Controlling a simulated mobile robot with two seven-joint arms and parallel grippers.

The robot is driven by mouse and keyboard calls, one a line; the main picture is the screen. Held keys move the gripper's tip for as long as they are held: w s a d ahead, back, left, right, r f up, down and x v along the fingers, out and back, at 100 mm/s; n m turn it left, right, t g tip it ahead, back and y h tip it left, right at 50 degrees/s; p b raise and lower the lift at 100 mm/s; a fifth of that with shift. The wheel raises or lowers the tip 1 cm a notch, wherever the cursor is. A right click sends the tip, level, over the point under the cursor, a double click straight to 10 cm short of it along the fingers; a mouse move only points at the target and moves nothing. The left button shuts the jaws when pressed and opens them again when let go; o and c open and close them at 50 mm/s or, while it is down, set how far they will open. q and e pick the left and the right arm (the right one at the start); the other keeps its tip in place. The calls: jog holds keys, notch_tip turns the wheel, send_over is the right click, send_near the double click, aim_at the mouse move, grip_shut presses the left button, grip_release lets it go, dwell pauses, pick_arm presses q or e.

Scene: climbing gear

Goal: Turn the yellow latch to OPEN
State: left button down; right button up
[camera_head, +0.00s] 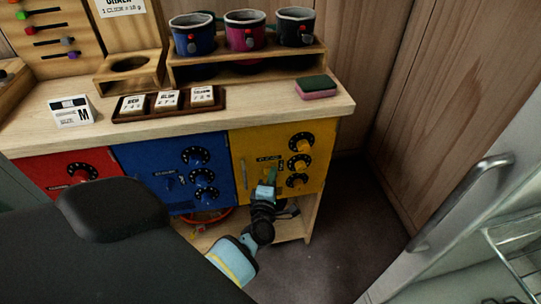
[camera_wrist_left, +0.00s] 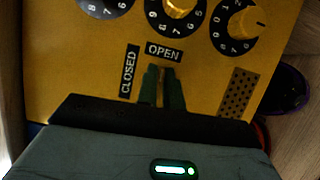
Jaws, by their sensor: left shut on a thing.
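The yellow panel (camera_head: 245,150) is the right one of three coloured panels under the counter. In the left wrist view it carries a CLOSED label (camera_wrist_left: 129,72) and an OPEN label (camera_wrist_left: 164,53). My left gripper (camera_head: 270,174) is at the lower middle of this panel; its green fingers (camera_wrist_left: 162,86) show just below the OPEN label in the wrist view. They are shut on the yellow latch (camera_wrist_left: 161,88), which shows only as a sliver between them and lines up roughly with OPEN. Most of the latch is hidden. My right gripper is not in view.
Numbered dials (camera_head: 301,143) stick out of the yellow panel near the gripper. A blue panel (camera_head: 140,156) and a red panel (camera_head: 55,171) are to the left. A metal handle (camera_head: 460,200) is at the right. The floor (camera_head: 345,230) between is clear.

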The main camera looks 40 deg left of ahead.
pick_arm(q)
jog(key=shift+m+p, duration=0.3)
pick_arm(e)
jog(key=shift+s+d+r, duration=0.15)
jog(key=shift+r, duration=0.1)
pick_arm(q)
jog(key=c, duration=1.5)
grip_release()
jog(key=shift+c, duration=0.2)
jog(key=v, duration=0.8)
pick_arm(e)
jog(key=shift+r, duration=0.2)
pick_arm(q)
jog(key=shift+w, duration=0.1)
